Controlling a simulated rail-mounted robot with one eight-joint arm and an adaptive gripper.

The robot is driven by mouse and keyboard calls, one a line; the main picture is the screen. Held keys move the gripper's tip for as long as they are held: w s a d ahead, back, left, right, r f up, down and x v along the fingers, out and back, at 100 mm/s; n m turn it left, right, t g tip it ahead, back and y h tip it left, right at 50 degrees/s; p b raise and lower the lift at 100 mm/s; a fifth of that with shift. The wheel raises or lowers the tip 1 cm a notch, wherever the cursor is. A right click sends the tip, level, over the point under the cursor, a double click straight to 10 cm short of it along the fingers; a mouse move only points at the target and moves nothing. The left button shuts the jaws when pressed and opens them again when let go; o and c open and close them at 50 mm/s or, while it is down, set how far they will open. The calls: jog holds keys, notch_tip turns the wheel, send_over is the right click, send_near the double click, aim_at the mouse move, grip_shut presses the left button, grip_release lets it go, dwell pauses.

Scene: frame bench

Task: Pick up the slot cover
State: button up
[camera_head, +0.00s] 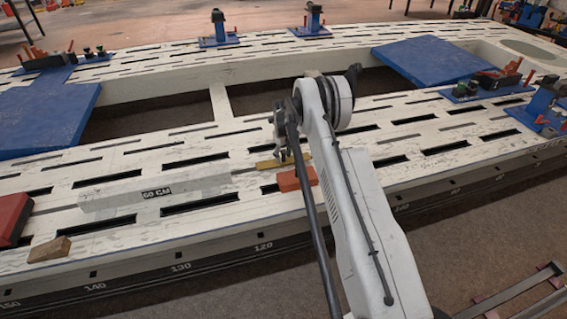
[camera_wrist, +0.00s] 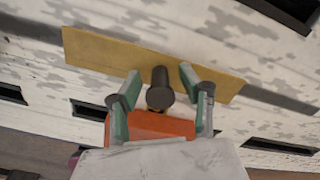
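The slot cover appears to be the flat yellow-brown plate (camera_wrist: 105,50), lying on the white bench top across the line of a grey slot strip. It also shows in the head view (camera_head: 268,165), partly behind my arm. A dark round knob (camera_wrist: 160,93) seems to stand up from the plate. My gripper (camera_wrist: 160,78) is open, with one green finger on each side of the knob and visible gaps between. In the head view my gripper (camera_head: 287,150) is low over the plate, mostly hidden by my arm.
An orange block (camera_wrist: 160,125) sits close beside the plate; it also shows in the head view (camera_head: 297,178). A grey bar marked 60 CM (camera_head: 155,192), a wooden block (camera_head: 49,249) and a red box (camera_head: 12,218) lie left. Blue plates (camera_head: 425,64) and clamps stand farther back.

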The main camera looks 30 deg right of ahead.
grip_shut()
dwell(0.3)
